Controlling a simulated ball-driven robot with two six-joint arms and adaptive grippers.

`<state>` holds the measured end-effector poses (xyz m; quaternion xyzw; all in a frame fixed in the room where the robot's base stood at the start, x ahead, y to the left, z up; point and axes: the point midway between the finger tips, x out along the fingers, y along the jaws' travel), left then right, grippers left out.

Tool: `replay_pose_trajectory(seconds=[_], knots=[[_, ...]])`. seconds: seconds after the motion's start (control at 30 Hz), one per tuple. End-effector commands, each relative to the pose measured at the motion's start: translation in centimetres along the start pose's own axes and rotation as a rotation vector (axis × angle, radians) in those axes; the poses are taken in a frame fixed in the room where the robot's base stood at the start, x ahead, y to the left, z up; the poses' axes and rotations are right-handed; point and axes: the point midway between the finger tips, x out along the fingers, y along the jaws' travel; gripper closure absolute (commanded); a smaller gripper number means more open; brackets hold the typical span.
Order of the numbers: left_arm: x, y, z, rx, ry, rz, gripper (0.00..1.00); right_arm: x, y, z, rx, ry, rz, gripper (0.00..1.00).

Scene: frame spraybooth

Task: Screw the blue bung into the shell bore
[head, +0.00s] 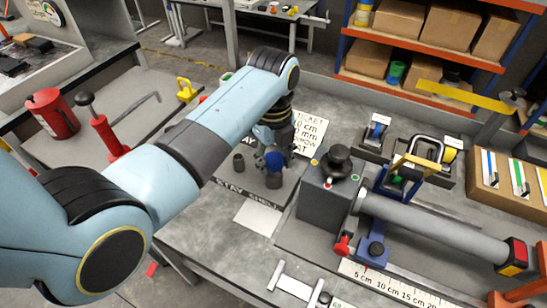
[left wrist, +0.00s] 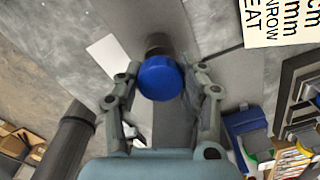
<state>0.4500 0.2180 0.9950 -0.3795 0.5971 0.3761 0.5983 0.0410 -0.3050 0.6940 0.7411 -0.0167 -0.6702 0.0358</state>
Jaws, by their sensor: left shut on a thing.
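My left gripper (head: 273,152) points down over the dark plate lettered "STAY SHELL" (head: 246,194). It is shut on the blue bung (head: 274,161), which also shows between the two fingers in the left wrist view (left wrist: 160,78). A dark round part (head: 273,180) shows just under the bung; I cannot tell whether it belongs to the bung or to the plate. A long grey tube (head: 435,228), perhaps the shell, lies across the bench at the right. Its bore cannot be made out. My right gripper is not in view.
A grey block with a black knob (head: 325,205) stands between the plate and the tube. A white card (head: 257,217) lies by the plate. A ruler strip (head: 390,286) runs along the front.

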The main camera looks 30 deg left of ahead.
Motion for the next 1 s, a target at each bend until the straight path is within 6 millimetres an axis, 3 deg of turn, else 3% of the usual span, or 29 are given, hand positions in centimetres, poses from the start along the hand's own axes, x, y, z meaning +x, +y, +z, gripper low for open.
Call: replay_pose_trajectory(seconds=[0.77,1.0], knots=[[1.7,0.0,0.0,0.0,0.0,0.0,0.93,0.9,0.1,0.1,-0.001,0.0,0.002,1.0],[1.2,0.0,0.0,0.0,0.0,-0.001,0.93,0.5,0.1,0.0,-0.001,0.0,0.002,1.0]])
